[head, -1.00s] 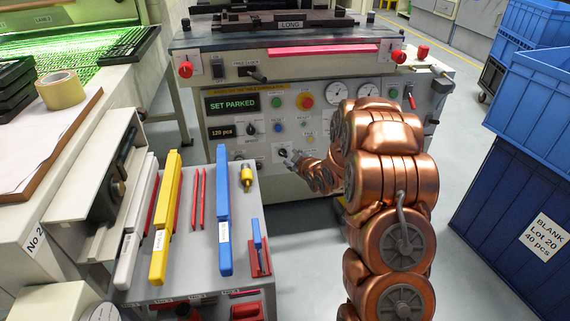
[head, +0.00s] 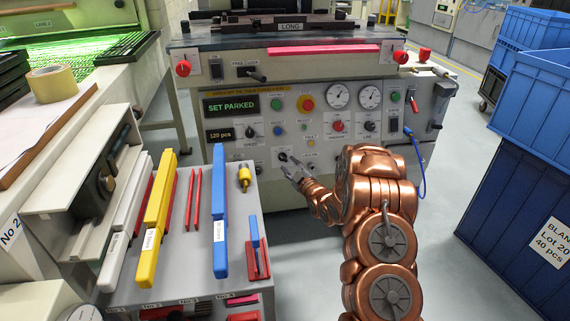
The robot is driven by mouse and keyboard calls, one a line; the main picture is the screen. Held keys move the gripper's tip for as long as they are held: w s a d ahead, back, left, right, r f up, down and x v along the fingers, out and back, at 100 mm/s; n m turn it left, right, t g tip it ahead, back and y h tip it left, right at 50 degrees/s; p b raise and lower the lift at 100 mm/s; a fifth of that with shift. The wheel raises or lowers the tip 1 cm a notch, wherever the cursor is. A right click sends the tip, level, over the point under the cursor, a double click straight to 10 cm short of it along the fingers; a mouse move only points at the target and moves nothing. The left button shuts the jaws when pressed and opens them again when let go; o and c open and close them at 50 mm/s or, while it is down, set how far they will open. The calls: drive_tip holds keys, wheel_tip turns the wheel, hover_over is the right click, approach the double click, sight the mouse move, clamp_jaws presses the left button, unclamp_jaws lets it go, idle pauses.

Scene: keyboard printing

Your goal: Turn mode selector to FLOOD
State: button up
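The grey control panel (head: 320,155) of the press faces me, with its small labels too blurred to read. A small black rotary knob (head: 283,157) sits low on the panel, left of centre. Another black selector knob (head: 250,131) is above and to its left. I cannot tell from the labels which knob is the mode selector. My gripper (head: 291,165) is just in front of the lower knob, slightly below and right of it. Its grey fingers look spread and empty. I cannot tell whether a fingertip touches the knob.
The display (head: 231,105) reads SET PARKED. A red button (head: 306,103) and two gauges are above my gripper. A tool cart (head: 190,280) with yellow and blue squeegees stands front left. Blue crates (head: 520,200) stand at the right. A blue cable hangs at the panel's right.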

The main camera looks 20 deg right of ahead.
sight(285, 160)
drive_tip(key=shift+w+a+b, duration=0.15)
drive_tip(key=shift+w+b, duration=0.15)
drive_tip(key=shift+w, duration=0.75)
drive_tip(key=shift+w+a+b, duration=0.1)
drive_tip(key=shift+w+b, duration=0.2)
drive_tip(key=shift+w, duration=0.75)
clamp_jaws()
